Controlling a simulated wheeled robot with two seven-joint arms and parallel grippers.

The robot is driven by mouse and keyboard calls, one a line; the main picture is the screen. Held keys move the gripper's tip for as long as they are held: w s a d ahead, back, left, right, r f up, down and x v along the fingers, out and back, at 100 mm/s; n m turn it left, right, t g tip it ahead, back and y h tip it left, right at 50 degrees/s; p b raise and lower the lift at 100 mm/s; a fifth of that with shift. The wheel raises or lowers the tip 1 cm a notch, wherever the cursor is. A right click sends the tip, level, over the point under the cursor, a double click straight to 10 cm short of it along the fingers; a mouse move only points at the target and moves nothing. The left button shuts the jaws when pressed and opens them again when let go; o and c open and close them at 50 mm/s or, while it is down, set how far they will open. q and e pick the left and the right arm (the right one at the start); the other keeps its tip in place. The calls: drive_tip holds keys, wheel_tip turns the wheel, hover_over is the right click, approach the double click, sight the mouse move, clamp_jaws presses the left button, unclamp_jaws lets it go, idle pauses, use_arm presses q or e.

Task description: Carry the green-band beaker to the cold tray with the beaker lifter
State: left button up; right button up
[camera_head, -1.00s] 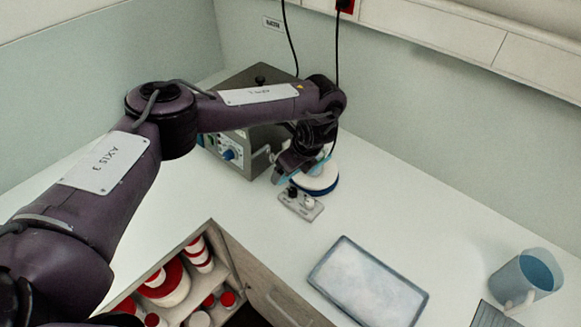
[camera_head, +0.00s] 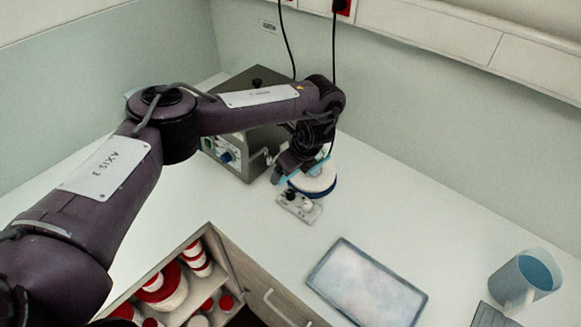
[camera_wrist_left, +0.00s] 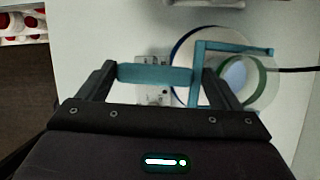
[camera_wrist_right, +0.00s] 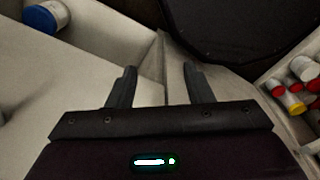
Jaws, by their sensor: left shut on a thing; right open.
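My left gripper (camera_wrist_left: 155,80) is shut on the teal handle of the beaker lifter (camera_wrist_left: 155,74). The lifter's teal frame runs along the far and left sides of the green-band beaker (camera_wrist_left: 262,85) in the left wrist view. The beaker overlaps a white disc with a blue edge; I cannot tell whether it rests on it or is raised. In the head view my left wrist hides most of the beaker and lifter. The cold tray (camera_head: 323,260), pale and frosty inside with a grey rim, lies at the front right. My right gripper (camera_wrist_right: 160,70) is open and empty.
A grey machine (camera_head: 240,167) with knobs stands behind my left wrist. A small plate with knobs (camera_head: 298,206) lies beside the white disc (camera_head: 316,178). A blue jug (camera_head: 525,280) stands at the right. An open drawer (camera_head: 190,290) holds red-lidded tubs. Counter between disc and tray is clear.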

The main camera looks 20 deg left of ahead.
use_arm(q)
drive_tip(key=shift+r+p, duration=0.85)
idle(0.4)
drive_tip(key=shift+r+p, duration=1.4)
drive_tip(key=shift+r, duration=2.3)
